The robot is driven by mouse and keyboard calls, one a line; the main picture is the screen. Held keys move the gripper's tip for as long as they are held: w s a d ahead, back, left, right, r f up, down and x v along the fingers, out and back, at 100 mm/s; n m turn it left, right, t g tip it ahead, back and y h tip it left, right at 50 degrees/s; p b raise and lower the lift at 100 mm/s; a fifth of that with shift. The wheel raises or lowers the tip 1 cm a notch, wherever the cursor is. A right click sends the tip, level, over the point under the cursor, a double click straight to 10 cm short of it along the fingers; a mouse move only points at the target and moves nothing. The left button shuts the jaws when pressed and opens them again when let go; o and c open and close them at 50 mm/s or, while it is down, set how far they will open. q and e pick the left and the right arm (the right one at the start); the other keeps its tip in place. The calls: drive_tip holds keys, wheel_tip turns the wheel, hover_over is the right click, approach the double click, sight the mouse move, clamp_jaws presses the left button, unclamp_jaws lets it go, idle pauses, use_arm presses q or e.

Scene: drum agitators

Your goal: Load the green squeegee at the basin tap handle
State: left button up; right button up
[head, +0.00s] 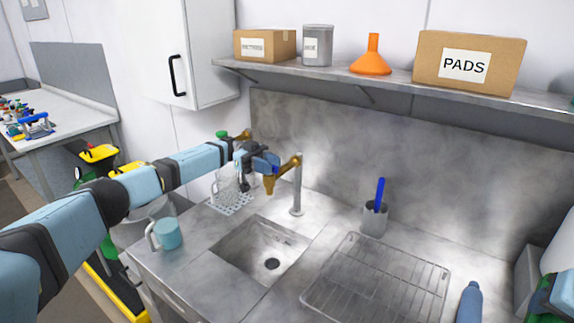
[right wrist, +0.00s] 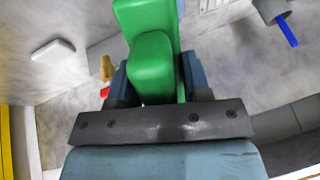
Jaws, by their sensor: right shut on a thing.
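The green squeegee (right wrist: 153,65) is between the fingers of my right gripper (right wrist: 155,85) in the right wrist view; its far end runs out of the top of the picture. In the head view only a sliver of my right arm shows at the lower right edge. The basin tap is a grey post (head: 297,190) with a brass-coloured top and spout, standing behind the sink basin (head: 245,262). My left gripper (head: 264,163) is at the tap, beside its brass part. Its fingers overlap the tap, and I cannot tell their opening.
A wire rack (head: 378,285) lies right of the basin. A grey cup (head: 373,220) with a blue handle stands behind it. A teal mug (head: 167,233) stands left of the basin, and a blue bottle (head: 469,302) at the right. A shelf (head: 390,84) with boxes, a can and an orange funnel hangs above.

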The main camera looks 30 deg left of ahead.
use_arm(q)
drive_tip(key=shift+o, duration=0.5)
drive_tip(key=shift+r, duration=0.1)
wheel_tip(320, 180, up, 20)
drive_tip(key=b, duration=0.1)
use_arm(e)
drive_tip(key=shift+f, duration=0.65)
